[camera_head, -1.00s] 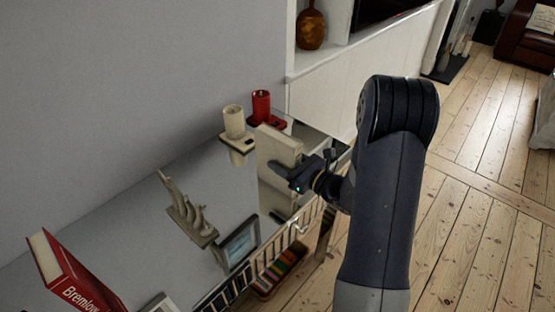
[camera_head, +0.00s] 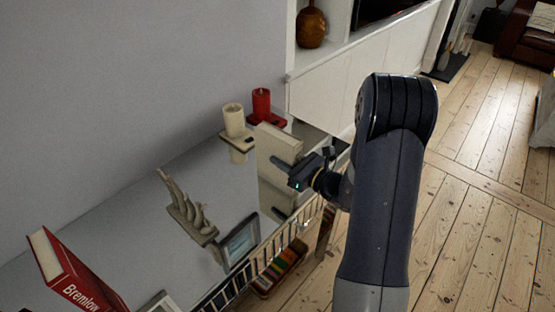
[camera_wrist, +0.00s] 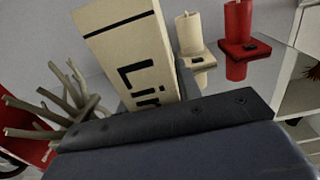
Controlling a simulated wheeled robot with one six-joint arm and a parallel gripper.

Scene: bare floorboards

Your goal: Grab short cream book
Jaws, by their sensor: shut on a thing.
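The short cream book (camera_head: 277,146) stands upright near the far right end of a glossy, reflective tabletop in the head view. In the wrist view the cream book (camera_wrist: 127,55) rises tilted behind the gripper body, with a black line and part of a dark title on its spine. My gripper (camera_head: 281,164) is at the book's near side and shut on it. The fingertips are mostly hidden, by the gripper body in the wrist view. I cannot tell whether the book's lower edge touches the tabletop.
A cream candle (camera_head: 233,121) and a red candle (camera_head: 261,105) stand on holders just behind the book. A hand-shaped or branching ornament (camera_head: 186,212), a picture frame (camera_head: 240,241) and a red book (camera_head: 69,273) are further left. A white cabinet (camera_head: 345,75) stands beyond the table.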

